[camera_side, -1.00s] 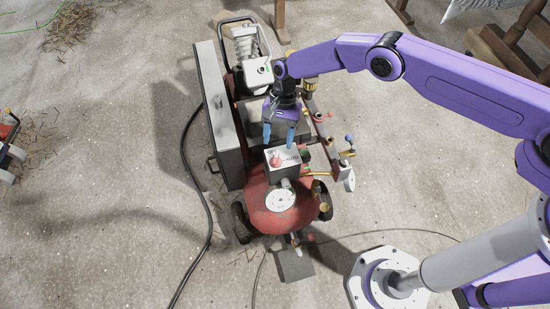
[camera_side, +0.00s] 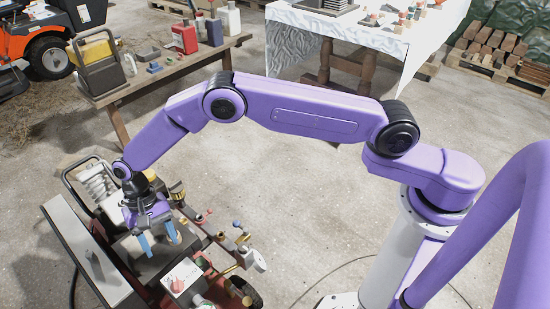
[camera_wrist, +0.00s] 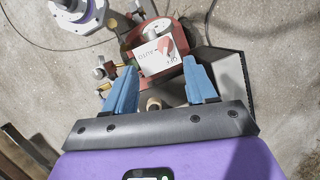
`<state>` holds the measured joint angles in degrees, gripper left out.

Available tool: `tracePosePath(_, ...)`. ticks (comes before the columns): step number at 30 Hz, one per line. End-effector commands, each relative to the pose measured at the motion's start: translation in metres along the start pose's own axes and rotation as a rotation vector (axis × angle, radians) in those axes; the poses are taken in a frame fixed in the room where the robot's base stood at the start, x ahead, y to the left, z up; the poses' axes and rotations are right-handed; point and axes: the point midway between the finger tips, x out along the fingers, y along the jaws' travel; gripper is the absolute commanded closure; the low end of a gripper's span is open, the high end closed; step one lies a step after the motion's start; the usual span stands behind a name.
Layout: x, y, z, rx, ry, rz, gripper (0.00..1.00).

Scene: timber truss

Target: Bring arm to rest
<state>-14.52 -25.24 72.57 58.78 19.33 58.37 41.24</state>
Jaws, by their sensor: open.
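My gripper (camera_side: 158,243) has blue fingers and hangs pointing down over the red air compressor (camera_side: 247,291). Its fingers are apart with nothing between them. In the wrist view, the gripper (camera_wrist: 162,85) shows its two blue fingers spread. Beyond the fingertips is the compressor's switch box (camera_wrist: 160,55), a pale box marked OFF and AUTO with a red knob. The switch box also shows in the side view (camera_side: 186,281), a little below and right of the fingers. The fingers appear apart from it.
A wooden bench (camera_side: 115,93) with bottles and cans stands behind. A cloth-covered table (camera_side: 350,32) is at the back, with bricks on a pallet (camera_side: 500,50) at the right. Brass valves and a gauge (camera_side: 257,262) stick out beside the gripper. Open concrete floor lies right of the compressor.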

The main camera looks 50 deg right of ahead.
Motion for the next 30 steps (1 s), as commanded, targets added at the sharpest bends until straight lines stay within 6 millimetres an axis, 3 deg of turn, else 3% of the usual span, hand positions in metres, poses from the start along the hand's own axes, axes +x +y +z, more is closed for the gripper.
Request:
tracePosePath(1, -0.019, 0.004, 0.009, -0.049, 0.013, 0.004, 0.44)
tracePosePath(6, -0.067, 0.026, 0.043, -0.216, 0.051, 0.031, 0.44)
tracePosePath(15, -0.135, 0.089, 0.113, -0.510, 0.110, 0.079, 0.44)
tracePosePath(21, -0.167, 0.149, 0.161, -0.707, 0.148, 0.114, 0.44)
tracePosePath(30, -0.190, 0.255, 0.228, -1.003, 0.201, 0.170, 0.44)
